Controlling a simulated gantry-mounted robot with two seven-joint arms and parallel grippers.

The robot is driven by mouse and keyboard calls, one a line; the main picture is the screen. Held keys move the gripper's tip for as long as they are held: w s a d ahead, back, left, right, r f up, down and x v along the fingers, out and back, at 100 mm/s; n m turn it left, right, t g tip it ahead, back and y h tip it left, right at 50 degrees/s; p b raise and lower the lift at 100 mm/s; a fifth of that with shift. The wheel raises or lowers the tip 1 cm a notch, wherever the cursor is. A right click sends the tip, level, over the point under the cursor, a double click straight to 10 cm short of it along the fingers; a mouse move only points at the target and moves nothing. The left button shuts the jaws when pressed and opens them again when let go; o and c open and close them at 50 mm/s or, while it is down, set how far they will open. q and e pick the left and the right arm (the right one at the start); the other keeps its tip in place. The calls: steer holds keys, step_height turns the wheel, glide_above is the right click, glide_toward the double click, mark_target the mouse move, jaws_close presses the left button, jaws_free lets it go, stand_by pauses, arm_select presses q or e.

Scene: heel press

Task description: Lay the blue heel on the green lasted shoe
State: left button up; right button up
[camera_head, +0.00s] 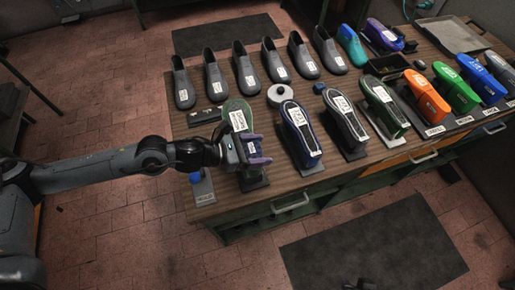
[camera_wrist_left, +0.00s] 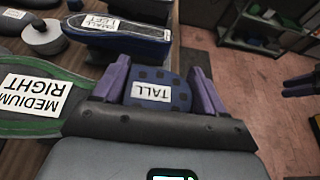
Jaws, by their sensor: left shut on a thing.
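The blue heel (camera_wrist_left: 158,88), labelled TALL, sits between the purple fingers of my left gripper (camera_wrist_left: 160,90), which is shut on it. In the head view my left gripper (camera_head: 256,150) is at the table's near left edge, and the heel is mostly hidden there. A green lasted shoe (camera_head: 238,112) lies sole up just behind the gripper. It shows at the left of the left wrist view (camera_wrist_left: 40,98), labelled MEDIUM RIGHT, apart from the heel. My right gripper (camera_wrist_left: 300,85) shows at the right edge of the left wrist view, its two fingers apart and empty.
A dark blue shoe (camera_head: 301,133) stands right of the green one, with a round grey-white object (camera_head: 281,94) near it. Grey shoes (camera_head: 248,75) line the back. A stand with a blue knob (camera_head: 197,178) is left of the gripper. Coloured shoes (camera_head: 425,97) fill the right side.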

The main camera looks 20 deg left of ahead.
arm_select(q)
steer(key=o, duration=1.2)
steer(key=shift+s+a, duration=0.1)
steer(key=shift+a, duration=0.05)
steer(key=b+v, duration=0.1)
steer(key=v, duration=0.7)
steer(key=shift+s+a, duration=0.2)
steer(key=shift+a, duration=0.1)
steer(key=shift+b+v, duration=0.3)
steer(key=shift+v, duration=0.6)
steer(key=shift+r, duration=0.15)
